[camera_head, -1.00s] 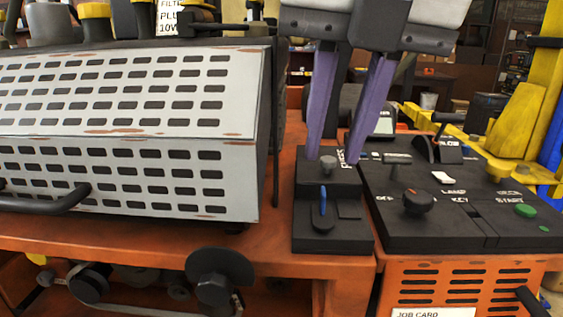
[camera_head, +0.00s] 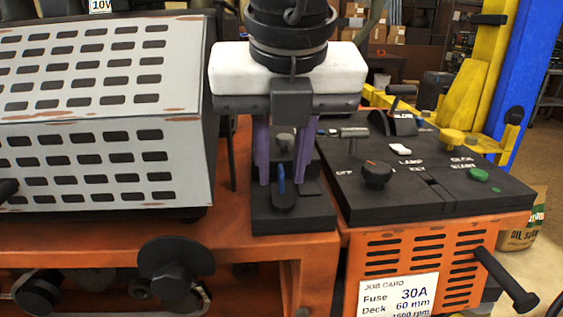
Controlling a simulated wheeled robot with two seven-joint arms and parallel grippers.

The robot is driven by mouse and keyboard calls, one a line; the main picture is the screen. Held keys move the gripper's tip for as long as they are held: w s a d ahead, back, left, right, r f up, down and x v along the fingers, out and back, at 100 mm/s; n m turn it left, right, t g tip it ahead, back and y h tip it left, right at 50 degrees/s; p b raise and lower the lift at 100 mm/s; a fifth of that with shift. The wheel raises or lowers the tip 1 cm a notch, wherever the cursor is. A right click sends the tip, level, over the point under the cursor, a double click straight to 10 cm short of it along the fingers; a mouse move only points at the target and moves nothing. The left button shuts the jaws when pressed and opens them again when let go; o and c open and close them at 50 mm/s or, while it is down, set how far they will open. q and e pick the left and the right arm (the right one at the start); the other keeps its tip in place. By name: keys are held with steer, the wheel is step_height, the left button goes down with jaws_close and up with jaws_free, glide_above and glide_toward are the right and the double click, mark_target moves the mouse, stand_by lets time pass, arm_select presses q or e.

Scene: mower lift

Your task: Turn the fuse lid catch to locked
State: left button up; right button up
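The fuse box is a small black stepped box (camera_head: 265,222) on the orange deck, beside the control panel. On its front step stands a slim upright blue piece (camera_head: 281,180) on a dark oval base, probably the lid catch. A grey round knob (camera_head: 285,141) sits on the higher rear part, seen between the fingers. My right gripper (camera_head: 281,183) points down with two purple fingers, one on each side of the blue piece. The fingers are apart, with gaps visible beside the blue piece; contact does not show. My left gripper is not in view.
A pale slotted cover (camera_head: 95,160) stands close at the left. The black control panel (camera_head: 420,185) with knobs and a green button (camera_head: 478,174) is at the right. A job card (camera_head: 397,296) is on the orange front. A black handle (camera_head: 505,280) sticks out at lower right.

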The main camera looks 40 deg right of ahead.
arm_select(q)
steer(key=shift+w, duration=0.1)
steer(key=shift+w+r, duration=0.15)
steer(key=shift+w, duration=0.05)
arm_select(e)
jaws_close()
